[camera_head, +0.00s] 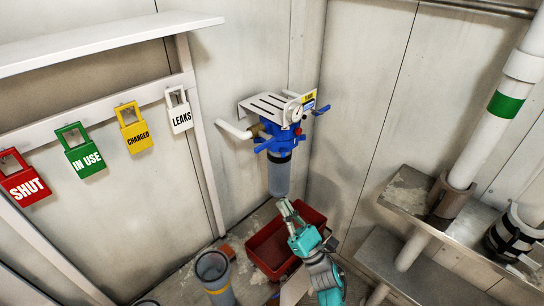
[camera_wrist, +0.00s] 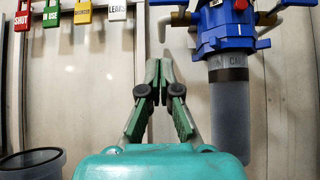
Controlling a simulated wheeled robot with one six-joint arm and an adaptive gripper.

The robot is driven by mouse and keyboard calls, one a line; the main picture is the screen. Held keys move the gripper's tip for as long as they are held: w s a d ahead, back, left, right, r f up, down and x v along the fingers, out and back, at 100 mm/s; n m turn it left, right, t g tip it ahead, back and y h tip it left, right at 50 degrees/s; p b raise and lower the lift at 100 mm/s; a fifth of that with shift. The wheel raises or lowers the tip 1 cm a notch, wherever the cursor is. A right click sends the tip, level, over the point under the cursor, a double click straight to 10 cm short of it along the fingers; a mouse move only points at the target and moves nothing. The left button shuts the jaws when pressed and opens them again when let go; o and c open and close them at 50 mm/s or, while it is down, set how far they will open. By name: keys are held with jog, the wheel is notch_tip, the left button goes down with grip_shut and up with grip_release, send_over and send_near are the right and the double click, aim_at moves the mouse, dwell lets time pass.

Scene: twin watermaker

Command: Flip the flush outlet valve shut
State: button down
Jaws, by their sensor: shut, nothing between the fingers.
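A blue filter head (camera_head: 279,138) with a grey clear bowl (camera_head: 279,174) hangs on the wall under a slotted white bracket. A blue lever (camera_head: 321,110) sticks out at its right, and another blue lever (camera_head: 264,147) is at its left front by a brass fitting. I cannot tell which is the flush outlet valve.
A red crate (camera_head: 267,250) stands on the floor below. A grey open cylinder (camera_head: 213,268) stands left of it. Tags SHUT (camera_head: 24,187), IN USE (camera_head: 84,160), CHANGED (camera_head: 137,138) and LEAKS (camera_head: 180,118) hang at left. Grey ledges and pipes (camera_head: 485,130) occupy the right.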

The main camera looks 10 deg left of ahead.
jog(key=shift+w, duration=0.1)
jog(key=s+d+r+x, duration=0.1)
jog(key=r+x, duration=0.1)
jog(key=x, duration=1)
jog(key=shift+r, duration=0.35)
